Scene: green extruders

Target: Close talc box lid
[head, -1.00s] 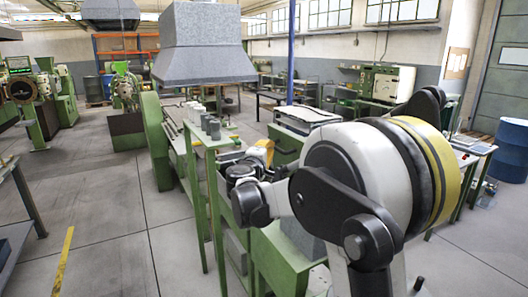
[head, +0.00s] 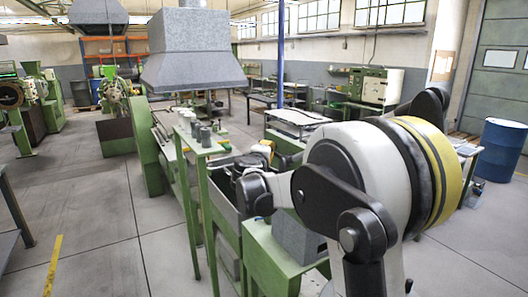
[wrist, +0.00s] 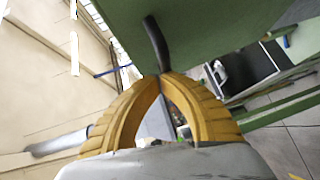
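My gripper (wrist: 162,76) has yellow fingers that arch together, with their tips meeting at the end of a curved black handle (wrist: 155,42). The handle stands out from a large green panel (wrist: 210,28), apparently the talc box lid, which fills the top of the wrist view. In the head view my gripper (head: 264,150) is small and partly hidden behind my arm. An open-topped green box with a dark inside (head: 226,192), apparently the talc box, stands just left of it. My arm hides its right side.
A narrow green stand (head: 190,150) with several grey and white containers (head: 203,134) is close on the left. A grey hood (head: 193,52) hangs behind. A blue drum (head: 500,150) stands at the right. The floor at left is open.

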